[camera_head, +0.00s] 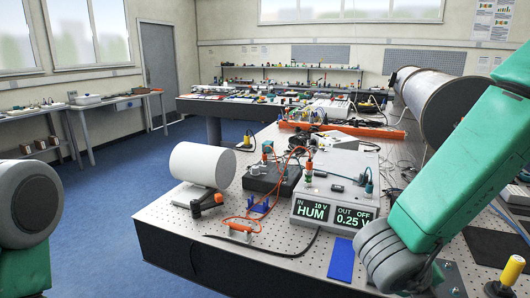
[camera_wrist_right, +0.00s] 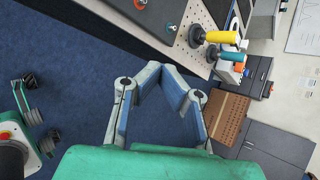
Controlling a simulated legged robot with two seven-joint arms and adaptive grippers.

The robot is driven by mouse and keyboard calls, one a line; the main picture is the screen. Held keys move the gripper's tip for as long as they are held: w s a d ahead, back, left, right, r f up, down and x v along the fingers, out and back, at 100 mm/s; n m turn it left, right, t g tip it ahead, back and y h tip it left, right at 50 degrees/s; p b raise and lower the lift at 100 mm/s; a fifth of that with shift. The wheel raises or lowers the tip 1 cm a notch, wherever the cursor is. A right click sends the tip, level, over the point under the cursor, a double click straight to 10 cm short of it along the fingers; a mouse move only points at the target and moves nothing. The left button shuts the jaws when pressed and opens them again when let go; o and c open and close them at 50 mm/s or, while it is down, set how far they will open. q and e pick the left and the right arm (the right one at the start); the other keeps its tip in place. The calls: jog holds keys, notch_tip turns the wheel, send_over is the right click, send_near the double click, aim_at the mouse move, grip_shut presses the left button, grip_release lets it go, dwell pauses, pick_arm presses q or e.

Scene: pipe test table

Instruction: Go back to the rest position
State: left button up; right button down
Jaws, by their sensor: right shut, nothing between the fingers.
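My right gripper (camera_wrist_right: 160,70) shows in the right wrist view, its two blue-padded fingers brought together with nothing between them. It hangs over the blue floor, apart from the table's edge. In the head view my green right arm comes in from the right over the table's front right part; its fingers are not visible there. Only a grey joint and a green piece of my left arm show at the left edge of the head view. The left gripper is out of the picture.
The perforated table (camera_head: 180,225) holds a white cylinder (camera_head: 203,165), a meter box reading HUM and 0.25 V (camera_head: 335,204), a blue plate (camera_head: 341,260) and a large grey pipe (camera_head: 435,100). A yellow-handled tool (camera_wrist_right: 222,37) stands near the table edge. The floor at left is clear.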

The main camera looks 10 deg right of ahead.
jog(key=s+a+f+n+t+y+b, duration=0.1)
jog(key=s+f+n+y+b, duration=0.1)
jog(key=f+n, duration=0.8)
jog(key=s+a+f+n+t+y+b, duration=0.1)
jog(key=f+n+y+b, duration=0.15)
jog(key=f+n, duration=0.8)
jog(key=s+a+f+n+g+y+b, duration=0.1)
jog(key=s+a+f+n+g+y, duration=0.1)
jog(key=s+f+n, duration=0.4)
jog(key=s+a+f+n+g+y+b, duration=0.1)
jog(key=s+f+n+g+y+b, duration=0.1)
jog(key=s+f+n, duration=0.5)
jog(key=s+n, duration=0.4)
jog(key=shift+s+a+f+n+g, duration=0.15)
jog(key=shift+a+f+n+g, duration=0.15)
jog(key=shift+a+n+g, duration=0.1)
